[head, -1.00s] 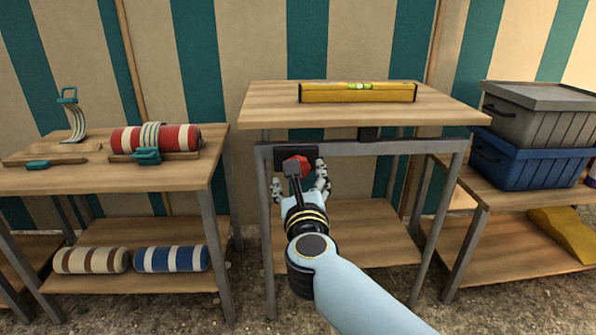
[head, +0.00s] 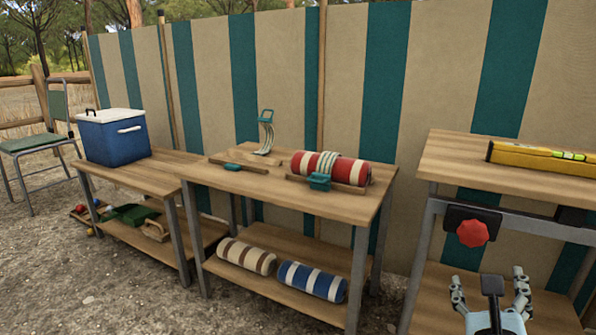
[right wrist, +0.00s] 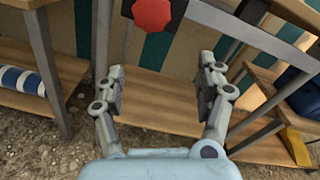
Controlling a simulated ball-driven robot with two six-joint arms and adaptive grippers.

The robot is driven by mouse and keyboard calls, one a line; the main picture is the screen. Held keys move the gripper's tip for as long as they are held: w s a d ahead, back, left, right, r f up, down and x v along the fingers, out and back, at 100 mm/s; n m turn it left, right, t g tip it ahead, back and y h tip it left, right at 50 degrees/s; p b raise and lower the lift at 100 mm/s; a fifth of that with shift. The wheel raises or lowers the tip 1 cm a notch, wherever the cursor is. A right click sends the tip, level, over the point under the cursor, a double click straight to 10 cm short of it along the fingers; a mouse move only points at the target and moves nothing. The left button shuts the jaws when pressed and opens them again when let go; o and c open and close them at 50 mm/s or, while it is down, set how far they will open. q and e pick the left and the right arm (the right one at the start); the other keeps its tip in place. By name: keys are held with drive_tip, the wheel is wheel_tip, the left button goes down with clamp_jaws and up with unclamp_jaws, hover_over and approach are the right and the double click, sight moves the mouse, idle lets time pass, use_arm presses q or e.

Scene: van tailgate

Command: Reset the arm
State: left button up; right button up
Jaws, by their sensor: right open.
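My right gripper (head: 490,294) is at the lower right of the head view, below and in front of a red knob (head: 472,233) on a black plate under the right table's top. In the right wrist view the gripper (right wrist: 160,88) has its fingers spread wide with nothing between them. The red knob also shows at the top of that view (right wrist: 152,14), beyond the fingertips and apart from them. My left gripper is not in view.
The right table (head: 440,160) carries a yellow spirit level (head: 540,160). The middle table (head: 340,208) holds a red-and-white striped roll (head: 330,169), with brown and blue striped rolls below. A blue cooler (head: 112,137) stands on the left table; a chair (head: 40,143) is beyond.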

drive_tip(key=s+a+f+n+g+y, duration=0.2)
drive_tip(key=s+a+f+n+y, duration=0.35)
drive_tip(key=n, duration=0.65)
drive_tip(key=s+a+f+n+g+y, duration=0.1)
drive_tip(key=s+a+f+n+y, duration=0.4)
drive_tip(key=n, duration=0.6)
drive_tip(key=s+d+f+n+g+h+p, duration=0.1)
drive_tip(key=s+d+f+n+g+p, duration=0.3)
drive_tip(key=s, duration=0.4)
drive_tip(key=s+d+f+n+g+h+p, duration=0.1)
drive_tip(key=s+f+n+g+p, duration=0.2)
drive_tip(key=s+f+n, duration=0.4)
drive_tip(key=s+d+f+n+g+h+p, duration=0.1)
drive_tip(key=s+d+f+n+g+p, duration=0.2)
drive_tip(key=s, duration=0.6)
use_arm(q)
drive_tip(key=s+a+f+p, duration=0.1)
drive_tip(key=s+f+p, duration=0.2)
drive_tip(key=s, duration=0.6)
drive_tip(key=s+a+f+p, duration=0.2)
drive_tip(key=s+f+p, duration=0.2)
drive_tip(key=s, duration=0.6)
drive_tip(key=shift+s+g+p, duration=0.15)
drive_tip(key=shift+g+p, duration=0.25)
drive_tip(key=shift+p, duration=0.65)
use_arm(e)
drive_tip(key=s+n+g, duration=0.1)
drive_tip(key=s, duration=1.2)
drive_tip(key=shift+d+g, duration=0.3)
drive_tip(key=shift+d, duration=0.1)
